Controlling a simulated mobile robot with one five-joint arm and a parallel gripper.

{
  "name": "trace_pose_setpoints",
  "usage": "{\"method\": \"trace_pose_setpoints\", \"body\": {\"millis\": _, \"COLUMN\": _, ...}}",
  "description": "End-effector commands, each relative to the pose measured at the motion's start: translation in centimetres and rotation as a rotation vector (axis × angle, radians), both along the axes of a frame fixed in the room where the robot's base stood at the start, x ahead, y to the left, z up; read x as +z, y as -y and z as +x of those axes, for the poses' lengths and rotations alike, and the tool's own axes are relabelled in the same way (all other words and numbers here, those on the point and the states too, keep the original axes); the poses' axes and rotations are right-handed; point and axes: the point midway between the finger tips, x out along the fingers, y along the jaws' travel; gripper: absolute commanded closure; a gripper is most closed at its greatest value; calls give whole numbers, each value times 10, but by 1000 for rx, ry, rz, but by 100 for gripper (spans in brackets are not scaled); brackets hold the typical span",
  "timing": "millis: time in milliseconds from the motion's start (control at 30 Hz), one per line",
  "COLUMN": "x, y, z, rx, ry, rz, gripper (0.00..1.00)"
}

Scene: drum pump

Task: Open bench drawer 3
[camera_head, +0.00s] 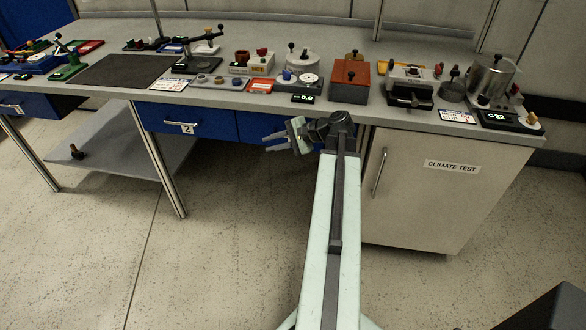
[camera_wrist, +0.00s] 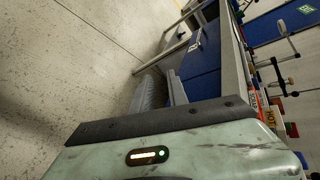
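The blue drawer front (camera_head: 252,127) right of drawer 2 sits under the bench top, partly hidden behind my gripper; no number shows on it, and I cannot see its handle. It looks flush with the bench. Drawer 2 (camera_head: 215,124) has a handle with a "2" label and is shut. My gripper (camera_head: 266,142) is in front of the blue drawer front, fingers pointing left and spread with a gap, nothing between them. In the wrist view the two fingers (camera_wrist: 163,91) are also apart, with blue drawer fronts (camera_wrist: 203,65) beside them; contact cannot be told.
The bench top (camera_head: 120,92) carries several instruments above. A white "climate test" cabinet (camera_head: 425,200) with a vertical handle stands right of my arm. A metal bench leg (camera_head: 158,160) and a low shelf (camera_head: 110,150) are at the left. The floor below is clear.

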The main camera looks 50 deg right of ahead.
Motion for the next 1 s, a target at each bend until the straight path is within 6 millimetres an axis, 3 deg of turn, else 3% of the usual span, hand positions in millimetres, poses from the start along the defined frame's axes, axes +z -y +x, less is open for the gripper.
{"method": "trace_pose_setpoints", "body": {"millis": 33, "x": -31, "y": 36, "z": -19, "rx": -88, "ry": 46, "rz": 55, "gripper": 80}}
{"method": "trace_pose_setpoints", "body": {"millis": 100, "x": -30, "y": 70, "z": -40, "rx": -180, "ry": 110, "rz": 124, "gripper": 80}}
{"method": "trace_pose_setpoints", "body": {"millis": 200, "x": -26, "y": 101, "z": -63, "rx": -261, "ry": 171, "rz": 186, "gripper": 80}}
{"method": "trace_pose_setpoints", "body": {"millis": 300, "x": -21, "y": 115, "z": -75, "rx": -298, "ry": 202, "rz": 215, "gripper": 80}}
{"method": "trace_pose_setpoints", "body": {"millis": 533, "x": -18, "y": 116, "z": -71, "rx": -306, "ry": 210, "rz": 221, "gripper": 80}}
{"method": "trace_pose_setpoints", "body": {"millis": 800, "x": -30, "y": 105, "z": -25, "rx": -304, "ry": 208, "rz": 221, "gripper": 80}}
{"method": "trace_pose_setpoints", "body": {"millis": 1000, "x": -33, "y": 101, "z": -5, "rx": -304, "ry": 208, "rz": 220, "gripper": 80}}
